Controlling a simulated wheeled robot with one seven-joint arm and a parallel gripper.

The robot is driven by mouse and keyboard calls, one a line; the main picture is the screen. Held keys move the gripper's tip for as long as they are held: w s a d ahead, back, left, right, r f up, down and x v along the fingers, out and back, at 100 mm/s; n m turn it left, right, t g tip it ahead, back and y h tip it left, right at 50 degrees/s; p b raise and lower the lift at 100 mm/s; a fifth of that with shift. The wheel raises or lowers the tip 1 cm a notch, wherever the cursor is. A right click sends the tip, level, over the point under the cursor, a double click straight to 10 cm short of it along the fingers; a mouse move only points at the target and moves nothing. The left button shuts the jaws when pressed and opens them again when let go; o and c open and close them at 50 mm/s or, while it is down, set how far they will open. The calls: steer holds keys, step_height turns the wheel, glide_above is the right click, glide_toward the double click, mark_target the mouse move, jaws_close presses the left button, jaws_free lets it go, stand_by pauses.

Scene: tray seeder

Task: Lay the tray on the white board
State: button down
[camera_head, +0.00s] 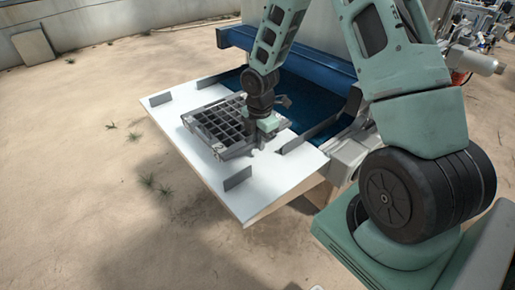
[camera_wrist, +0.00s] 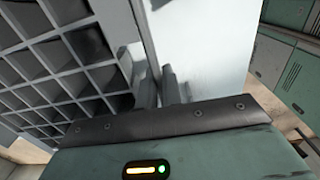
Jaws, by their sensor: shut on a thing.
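The tray (camera_head: 222,124) is a grey grid of square cells. It is over the middle of the white board (camera_head: 268,185), roughly level; I cannot tell if it touches the board. My gripper (camera_head: 258,140) is at the tray's right edge in the head view, pointing down, and is shut on that edge. In the wrist view the tray (camera_wrist: 55,75) fills the left side, and my gripper's fingers (camera_wrist: 160,85) are at its rim. The white board (camera_wrist: 205,50) shows to the right of the rim. The fingertips are partly hidden.
Thin grey upright plates stand on the board, among them one at the near edge (camera_head: 238,178) and one at the far left corner (camera_head: 161,99). A blue machine bed (camera_head: 300,95) lies behind the board. Sandy ground (camera_head: 80,190) is open to the left.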

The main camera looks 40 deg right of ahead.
steer(key=shift+f, duration=1.9)
steer(key=c, duration=1.6)
jaws_free()
steer(key=shift+o, duration=0.2)
